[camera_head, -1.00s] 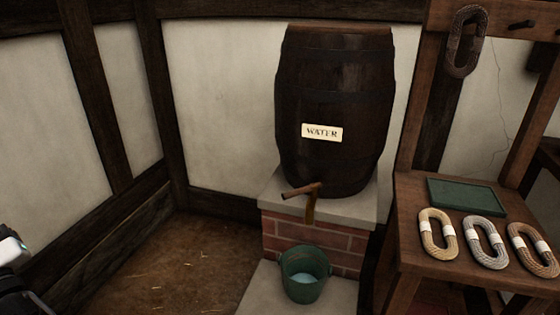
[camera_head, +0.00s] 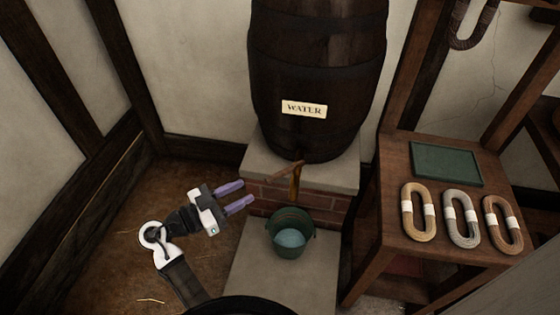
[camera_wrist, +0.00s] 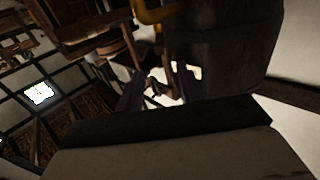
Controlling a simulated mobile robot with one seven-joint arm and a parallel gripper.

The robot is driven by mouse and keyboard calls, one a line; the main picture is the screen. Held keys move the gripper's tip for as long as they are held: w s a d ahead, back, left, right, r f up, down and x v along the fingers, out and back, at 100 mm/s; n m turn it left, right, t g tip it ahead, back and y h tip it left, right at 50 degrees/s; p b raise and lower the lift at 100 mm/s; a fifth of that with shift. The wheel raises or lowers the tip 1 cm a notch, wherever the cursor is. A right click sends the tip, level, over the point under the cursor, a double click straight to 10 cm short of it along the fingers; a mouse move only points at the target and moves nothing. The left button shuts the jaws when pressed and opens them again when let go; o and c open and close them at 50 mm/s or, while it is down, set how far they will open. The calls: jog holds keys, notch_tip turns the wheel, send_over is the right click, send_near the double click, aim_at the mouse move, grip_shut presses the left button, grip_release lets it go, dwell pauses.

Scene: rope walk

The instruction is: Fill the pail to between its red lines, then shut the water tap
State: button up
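The dark barrel (camera_head: 317,60) carries a WATER label and stands on a stone-topped brick plinth. Its tap handle (camera_head: 282,174) points left from the front, with the brownish spout (camera_head: 296,186) below. I cannot tell whether water runs from it. The green pail (camera_head: 290,250) stands upright under the spout, with pale blue water (camera_head: 290,238) inside. I cannot make out its red lines. My gripper (camera_head: 248,192) is open and empty, its two purple fingers apart, left of the tap and pail and touching neither. In the dark wrist view the barrel (camera_wrist: 225,45) shows sideways behind the fingers.
A wooden bench (camera_head: 395,240) on the right holds a green slate-like panel (camera_head: 446,163) and several rope coils (camera_head: 417,212). A pale slab (camera_head: 270,285) lies under the pail. The straw-strewn floor (camera_head: 90,262) on the left is mostly clear.

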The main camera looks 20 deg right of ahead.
aim_at(296, 165)
jog(key=d+p, duration=0.1)
jog(key=d, duration=0.3)
jog(key=w+d+p, duration=0.1)
jog(key=d, duration=0.3)
jog(key=w+d+p, duration=0.1)
jog(key=d, duration=0.3)
jog(key=shift+w+d, duration=0.25)
jog(key=shift+d, duration=0.15)
grip_shut()
